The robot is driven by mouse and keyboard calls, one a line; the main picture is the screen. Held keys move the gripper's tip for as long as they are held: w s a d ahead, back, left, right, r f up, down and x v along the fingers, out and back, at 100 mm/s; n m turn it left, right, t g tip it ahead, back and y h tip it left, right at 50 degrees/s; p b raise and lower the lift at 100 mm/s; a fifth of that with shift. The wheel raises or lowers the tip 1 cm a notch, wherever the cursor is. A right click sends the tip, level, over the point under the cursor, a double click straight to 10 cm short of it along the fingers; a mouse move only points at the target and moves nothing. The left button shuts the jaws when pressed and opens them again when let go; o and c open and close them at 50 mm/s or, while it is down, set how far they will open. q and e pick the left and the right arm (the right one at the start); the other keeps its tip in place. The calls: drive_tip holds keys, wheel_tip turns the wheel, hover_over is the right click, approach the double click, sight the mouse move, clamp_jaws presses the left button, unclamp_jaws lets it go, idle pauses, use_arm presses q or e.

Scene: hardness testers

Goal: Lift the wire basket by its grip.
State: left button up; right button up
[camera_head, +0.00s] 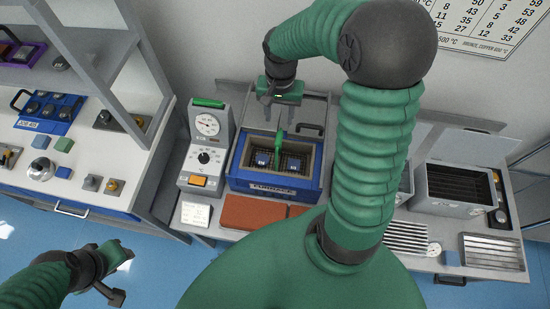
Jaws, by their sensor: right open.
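The wire basket (290,163) sits inside the open well of a blue tester box (272,190) labelled on its front. Two small dark blue blocks (263,159) lie in the basket. A green upright grip (279,143) rises from the basket's middle. My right gripper (279,104) is open and empty, above and slightly behind the grip in the picture, apart from it. Its fingers are small and partly hard to make out. My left gripper (113,275) is low at the left, over the blue floor, far from the basket; its jaws cannot be made out.
A grey tester with a round dial (208,124) stands close left of the box. Brown-red bricks (251,214) lie in front. A metal open box (455,190) and slotted racks (494,252) are at the right. My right arm hides part of the bench.

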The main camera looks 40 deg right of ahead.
sight(278, 137)
drive_tip(key=f, duration=0.5)
drive_tip(key=d+f, duration=0.1)
drive_tip(key=f, duration=0.2)
drive_tip(key=shift+w+d, duration=0.1)
drive_tip(key=shift+w, duration=0.2)
drive_tip(key=f, duration=0.1)
drive_tip(key=a+f, duration=0.1)
drive_tip(key=f, duration=0.2)
drive_tip(key=shift+s+a+f, duration=0.2)
drive_tip(key=shift+s+a, duration=0.1)
drive_tip(key=shift+a, duration=0.1)
drive_tip(key=shift+d+f, duration=0.1)
drive_tip(key=shift+f, duration=0.15)
drive_tip(key=shift+w+d+f, duration=0.15)
drive_tip(key=shift+d, duration=0.35)
drive_tip(key=shift+c, duration=1.2)
drive_tip(key=c, duration=0.5)
drive_tip(key=shift+c, duration=1.1)
drive_tip(key=shift+a, duration=0.3)
clamp_jaws()
use_arm(q)
drive_tip(key=shift+w+d, duration=0.15)
drive_tip(key=shift+d, duration=0.2)
